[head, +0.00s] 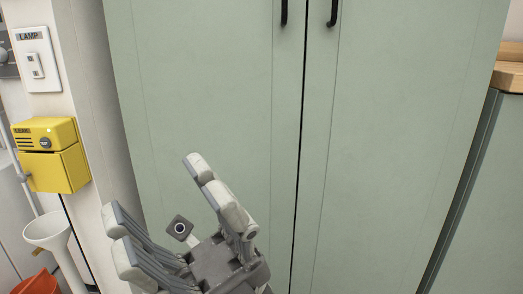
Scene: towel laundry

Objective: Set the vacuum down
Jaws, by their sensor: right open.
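I see no vacuum that I can make out in the head view. My right gripper (155,192) is at the bottom, left of centre, in front of the green cabinet doors. Its grey, pale-tipped fingers are spread apart with nothing between them. My left gripper is not in view.
A tall pale green cabinet (215,75) with black handles fills the middle, its doors shut. On the left are a white LAMP switch plate (37,70), a yellow box (55,170), a white funnel-shaped thing (48,232) and an orange object (35,284). A wooden counter (510,76) is at right.

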